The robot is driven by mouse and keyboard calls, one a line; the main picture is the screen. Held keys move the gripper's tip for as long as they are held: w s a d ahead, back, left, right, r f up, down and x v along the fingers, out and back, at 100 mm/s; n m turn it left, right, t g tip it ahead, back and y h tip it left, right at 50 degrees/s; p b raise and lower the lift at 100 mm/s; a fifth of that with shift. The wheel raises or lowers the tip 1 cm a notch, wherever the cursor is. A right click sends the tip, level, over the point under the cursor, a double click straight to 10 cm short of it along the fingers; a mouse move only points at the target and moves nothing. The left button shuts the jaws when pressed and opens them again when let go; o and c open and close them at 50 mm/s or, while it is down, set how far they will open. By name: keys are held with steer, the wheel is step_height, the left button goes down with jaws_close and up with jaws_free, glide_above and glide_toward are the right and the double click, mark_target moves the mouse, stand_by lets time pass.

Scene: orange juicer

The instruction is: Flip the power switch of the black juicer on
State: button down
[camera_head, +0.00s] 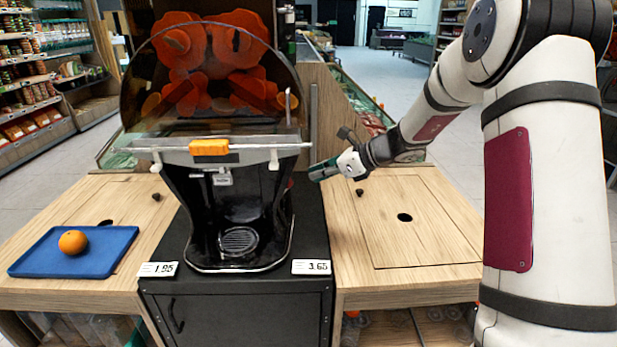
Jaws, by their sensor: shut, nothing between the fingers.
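The black juicer (186,215) stands upright on a black cabinet (232,293), with a clear dark cover over its orange inner parts. A small reddish spot (290,184) shows at the right side of the juicer body. I cannot tell if it is the power switch, or its position. My gripper (314,173) is shut and empty, just right of the juicer at about the height of that spot. It points left toward the juicer's side. A small gap seems to show between the fingertips and the juicer; its depth is hard to judge.
A blue tray (32,263) holding an orange (73,242) lies on the left wooden counter. The right wooden counter (440,235) is mostly clear, with a dark hole. Two price cards (311,267) stand at the cabinet's front edge. A wooden partition (318,110) rises behind.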

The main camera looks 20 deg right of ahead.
steer(key=r+p+v, duration=0.1)
steer(key=v, duration=0.6)
steer(key=shift+w+a, duration=0.2)
steer(key=s+a+r+n+g+h, duration=0.2)
steer(key=s+a+r+n, duration=0.2)
steer(key=s+a+n, duration=0.4)
steer(key=s+a+r+n+g+h, duration=0.1)
steer(key=s+a+r+n+g, duration=0.15)
steer(key=s+n, duration=0.6)
steer(key=s+d+r+n+t+h, duration=0.15)
steer(key=s+n+h, duration=0.45)
steer(key=s+n, duration=0.95)
steer(key=s+r+m+p, duration=0.5)
steer(key=s+r+p, duration=0.4)
steer(key=s+p, duration=0.2)
steer(key=shift+s+d+g+y+p, duration=0.3)
steer(key=shift+s+g+p, duration=0.1)
steer(key=shift+s, duration=0.35)
